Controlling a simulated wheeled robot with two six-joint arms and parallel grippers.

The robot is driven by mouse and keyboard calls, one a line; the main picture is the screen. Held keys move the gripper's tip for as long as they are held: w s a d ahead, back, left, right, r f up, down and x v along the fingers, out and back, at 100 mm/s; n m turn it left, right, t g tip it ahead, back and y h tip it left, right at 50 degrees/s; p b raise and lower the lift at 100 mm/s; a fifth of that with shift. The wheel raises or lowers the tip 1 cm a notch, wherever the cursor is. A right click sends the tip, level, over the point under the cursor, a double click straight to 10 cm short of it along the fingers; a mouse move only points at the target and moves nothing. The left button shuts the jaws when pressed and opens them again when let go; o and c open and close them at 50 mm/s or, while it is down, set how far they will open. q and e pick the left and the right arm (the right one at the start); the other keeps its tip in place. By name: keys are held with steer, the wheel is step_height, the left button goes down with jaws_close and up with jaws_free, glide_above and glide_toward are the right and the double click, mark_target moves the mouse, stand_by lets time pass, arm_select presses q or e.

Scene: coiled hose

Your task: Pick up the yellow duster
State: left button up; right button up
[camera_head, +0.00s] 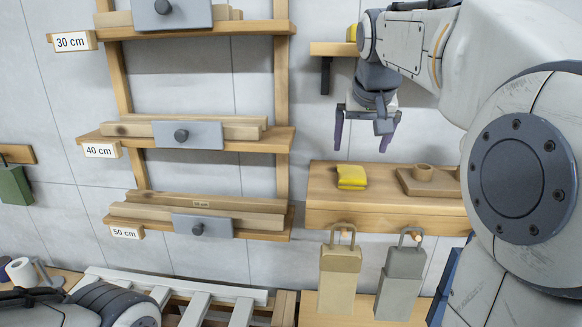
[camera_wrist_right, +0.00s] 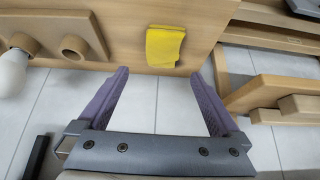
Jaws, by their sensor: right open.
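The yellow duster (camera_head: 351,177) lies folded on the left part of the wooden shelf (camera_head: 400,212) in the head view. In the right wrist view the duster (camera_wrist_right: 164,46) lies beyond the fingertips, near the shelf's edge. My right gripper (camera_head: 365,145) points down above the shelf, a little above the duster and slightly to its right. It also shows in the right wrist view (camera_wrist_right: 160,85), with its purple fingers spread apart and nothing between them. My left gripper is not in view.
A rack of wooden planks (camera_head: 200,130) fills the left. A small upper shelf (camera_head: 335,48) is near my right arm.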

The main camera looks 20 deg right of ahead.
mark_target(352, 171)
steer(key=x, duration=0.2)
steer(key=p+x, duration=0.1)
steer(key=x, duration=0.1)
steer(key=shift+w+a+f, duration=0.1)
steer(key=shift+w+f, duration=0.1)
steer(key=shift+w, duration=0.2)
steer(key=shift+w+f, duration=0.2)
steer(key=shift+w+f+p, duration=0.15)
steer(key=shift+f+p, duration=0.15)
steer(key=shift+p, duration=0.15)
steer(key=p+x, duration=0.1)
steer(key=x, duration=0.2)
steer(key=shift+f+p, duration=0.35)
steer(key=shift+p, duration=0.05)
steer(key=shift+w+d+f, duration=0.15)
steer(key=shift+d+f, duration=0.1)
steer(key=shift+f, duration=0.1)
steer(key=c, duration=1.1)
